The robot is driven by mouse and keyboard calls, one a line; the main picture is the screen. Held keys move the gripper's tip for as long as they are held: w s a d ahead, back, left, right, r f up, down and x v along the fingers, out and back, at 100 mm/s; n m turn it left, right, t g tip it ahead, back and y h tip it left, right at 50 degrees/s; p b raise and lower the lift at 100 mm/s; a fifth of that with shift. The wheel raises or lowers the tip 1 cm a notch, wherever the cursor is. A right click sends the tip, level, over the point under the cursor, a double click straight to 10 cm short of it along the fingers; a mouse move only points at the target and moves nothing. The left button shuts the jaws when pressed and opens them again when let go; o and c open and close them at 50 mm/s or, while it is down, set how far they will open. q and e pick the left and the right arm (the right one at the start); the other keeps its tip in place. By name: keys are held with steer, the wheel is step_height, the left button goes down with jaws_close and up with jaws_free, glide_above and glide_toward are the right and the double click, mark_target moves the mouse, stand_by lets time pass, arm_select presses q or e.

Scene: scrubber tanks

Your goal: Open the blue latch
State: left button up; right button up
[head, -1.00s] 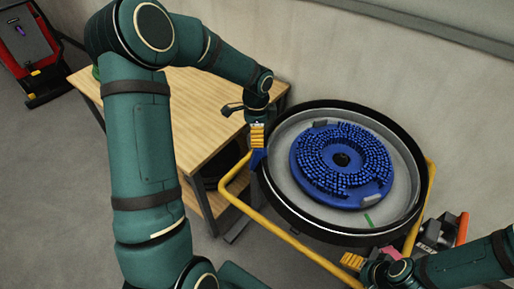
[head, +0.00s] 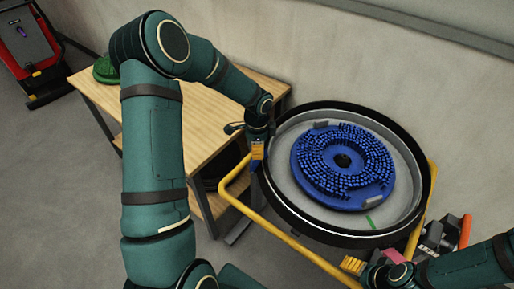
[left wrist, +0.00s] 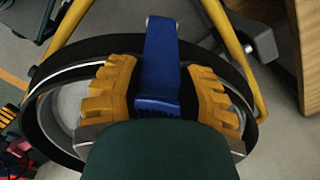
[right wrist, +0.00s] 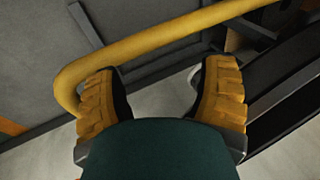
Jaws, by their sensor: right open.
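The blue latch (left wrist: 160,55) stands on the rim of a round black-edged tank (head: 372,240). My right gripper (head: 354,265) is open and empty near the tank's front right. In the right wrist view its fingers (right wrist: 160,95) are spread apart below a yellow bar.
A yellow tube frame (head: 275,232) runs around the tank. A blue round brush (head: 310,180) lies inside it. A wooden table (head: 205,120) stands close on the left with a green object (head: 105,70). A wall is behind. Open floor lies at the front left.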

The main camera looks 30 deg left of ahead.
arm_select(q)
jaws_close()
steer(key=shift+s, duration=0.1)
arm_select(e)
steer(key=shift+r, duration=0.1)
